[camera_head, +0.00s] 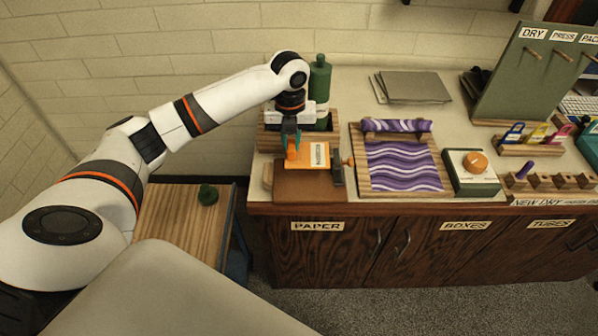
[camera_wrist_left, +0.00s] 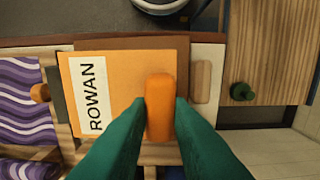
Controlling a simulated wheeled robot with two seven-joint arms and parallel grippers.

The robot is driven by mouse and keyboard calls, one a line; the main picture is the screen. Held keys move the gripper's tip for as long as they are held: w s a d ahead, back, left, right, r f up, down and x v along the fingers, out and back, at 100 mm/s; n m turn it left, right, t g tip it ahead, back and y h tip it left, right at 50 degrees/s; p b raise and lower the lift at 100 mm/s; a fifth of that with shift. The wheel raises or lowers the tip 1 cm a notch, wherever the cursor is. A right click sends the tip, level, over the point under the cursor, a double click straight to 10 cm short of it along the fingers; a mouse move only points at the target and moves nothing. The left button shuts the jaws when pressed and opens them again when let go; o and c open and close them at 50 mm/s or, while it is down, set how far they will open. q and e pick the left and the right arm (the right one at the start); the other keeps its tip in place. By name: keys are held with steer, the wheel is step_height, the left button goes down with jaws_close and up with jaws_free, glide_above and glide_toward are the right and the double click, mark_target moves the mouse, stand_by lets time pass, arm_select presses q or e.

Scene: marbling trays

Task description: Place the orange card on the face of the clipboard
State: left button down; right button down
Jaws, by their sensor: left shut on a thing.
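The orange card (camera_head: 316,153) has a white label, which reads ROWAN in the left wrist view (camera_wrist_left: 115,120). A thick orange grip block (camera_wrist_left: 160,105) stands on the card. My left gripper (camera_head: 291,146) is shut on this block, its green fingers (camera_wrist_left: 162,118) on either side. The brown clipboard (camera_head: 305,187) lies under the card, its bare face showing along the front edge. Its dark clip (camera_head: 337,174) is at the right end in the head view. The card overlaps the board; I cannot tell whether it touches. My right gripper is not in view.
A green bottle (camera_head: 320,78) stands close behind the gripper. A wooden tray with purple marbled paper (camera_head: 402,167) lies to the right, with a green box with an orange knob (camera_head: 472,173) beyond. A lower wooden side table (camera_head: 165,215) holds a green knob (camera_head: 208,194).

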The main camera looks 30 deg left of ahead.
arm_select(q)
step_height(320, 180, down, 9)
steer(key=shift+r+p, duration=0.1)
steer(key=shift+p, duration=0.8)
steer(key=shift+f, duration=0.25)
steer(key=c, duration=1.3)
jaws_free()
steer(key=shift+r, duration=0.2)
step_height(320, 180, up, 12)
steer(key=shift+b, duration=1)
